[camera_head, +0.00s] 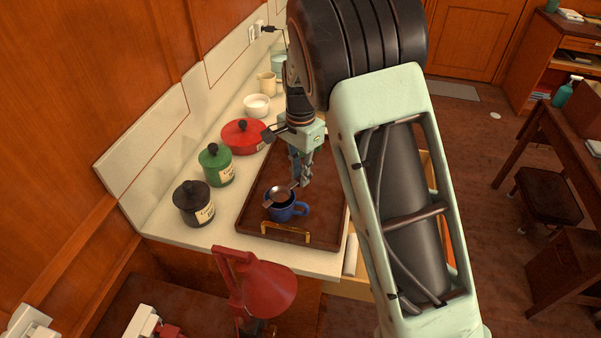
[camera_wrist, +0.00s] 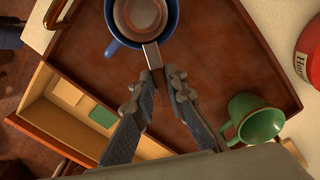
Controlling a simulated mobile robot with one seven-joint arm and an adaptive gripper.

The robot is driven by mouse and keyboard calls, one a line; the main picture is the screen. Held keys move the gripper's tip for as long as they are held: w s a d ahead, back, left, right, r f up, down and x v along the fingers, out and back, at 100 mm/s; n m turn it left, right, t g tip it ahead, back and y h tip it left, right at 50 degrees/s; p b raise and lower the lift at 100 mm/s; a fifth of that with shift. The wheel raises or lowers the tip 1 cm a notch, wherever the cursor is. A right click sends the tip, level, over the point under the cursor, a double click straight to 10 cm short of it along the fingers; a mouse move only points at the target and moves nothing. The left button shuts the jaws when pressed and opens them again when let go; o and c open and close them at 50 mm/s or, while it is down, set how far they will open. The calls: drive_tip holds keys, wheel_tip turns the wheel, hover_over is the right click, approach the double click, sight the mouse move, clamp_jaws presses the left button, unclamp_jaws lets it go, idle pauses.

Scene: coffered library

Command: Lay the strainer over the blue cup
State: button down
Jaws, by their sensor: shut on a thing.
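The strainer (camera_head: 279,194) has a round metal bowl and a flat handle. In the wrist view its bowl (camera_wrist: 142,16) lies across the mouth of the blue cup (camera_wrist: 172,22). The blue cup (camera_head: 287,213) stands upright on the brown tray (camera_head: 260,222), near its front handle. My gripper (camera_head: 298,184) is behind and above the cup, pointing down. In the wrist view my gripper (camera_wrist: 162,78) is shut on the end of the strainer's handle (camera_wrist: 152,55). I cannot tell whether the strainer touches the rim.
A green mug (camera_wrist: 258,120) lies or stands on the tray to the right in the wrist view. A black jar (camera_head: 193,204), a green jar (camera_head: 215,166) and a red pot (camera_head: 242,136) line the counter left of the tray. A red lamp (camera_head: 262,287) stands in front. An open drawer (camera_wrist: 85,110) is beside the tray.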

drive_tip(key=shift+f, duration=0.35)
idle(0.5)
drive_tip(key=c, duration=1.8)
unclamp_jaws()
drive_tip(key=shift+c, duration=0.2)
drive_tip(key=shift+r, duration=0.1)
wheel_tip(320, 180, up, 12)
